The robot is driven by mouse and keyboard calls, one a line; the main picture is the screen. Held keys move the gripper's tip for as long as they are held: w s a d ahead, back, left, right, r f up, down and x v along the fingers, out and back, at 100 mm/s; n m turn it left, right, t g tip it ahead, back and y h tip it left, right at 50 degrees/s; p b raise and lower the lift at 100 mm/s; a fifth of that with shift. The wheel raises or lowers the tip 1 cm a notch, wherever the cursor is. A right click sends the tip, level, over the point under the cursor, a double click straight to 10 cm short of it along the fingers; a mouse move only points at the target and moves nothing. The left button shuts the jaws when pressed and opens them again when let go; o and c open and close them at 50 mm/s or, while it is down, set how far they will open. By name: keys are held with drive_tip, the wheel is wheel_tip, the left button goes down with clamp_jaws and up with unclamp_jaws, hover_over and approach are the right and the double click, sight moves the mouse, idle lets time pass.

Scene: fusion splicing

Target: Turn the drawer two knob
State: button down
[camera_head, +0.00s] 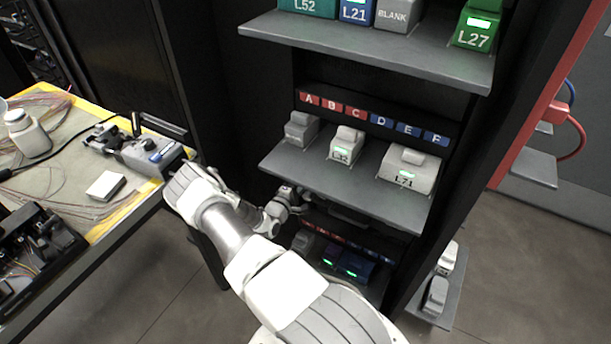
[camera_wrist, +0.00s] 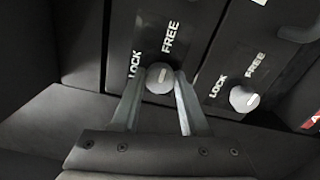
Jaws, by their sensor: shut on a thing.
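In the wrist view, a round grey knob (camera_wrist: 160,78) with a pale line on its face sits on a black drawer front between the words LOCK and FREE. Its line looks close to upright, leaning slightly right. My gripper (camera_wrist: 161,88) is shut on this knob, one finger on each side. A second similar knob (camera_wrist: 243,98) with its own LOCK and FREE labels is to the right, apart from my fingers. No drawer number shows, so I cannot tell which knob is drawer two's. In the head view my arm hides the knobs.
A grey shelf (camera_head: 342,193) with labelled modules is above my wrist, with another shelf (camera_head: 373,46) higher up. Blue modules (camera_head: 356,266) with green lights are below it. A yellow-edged workbench (camera_head: 60,190) with tools stands at the left.

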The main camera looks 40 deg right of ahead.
drive_tip(key=shift+c, duration=2.1)
unclamp_jaws()
drive_tip(key=shift+a, duration=0.1)
drive_tip(key=p+v, duration=0.3)
drive_tip(key=v, duration=1.4)
drive_tip(key=shift+a+r, duration=0.1)
drive_tip(key=shift+a, duration=0.1)
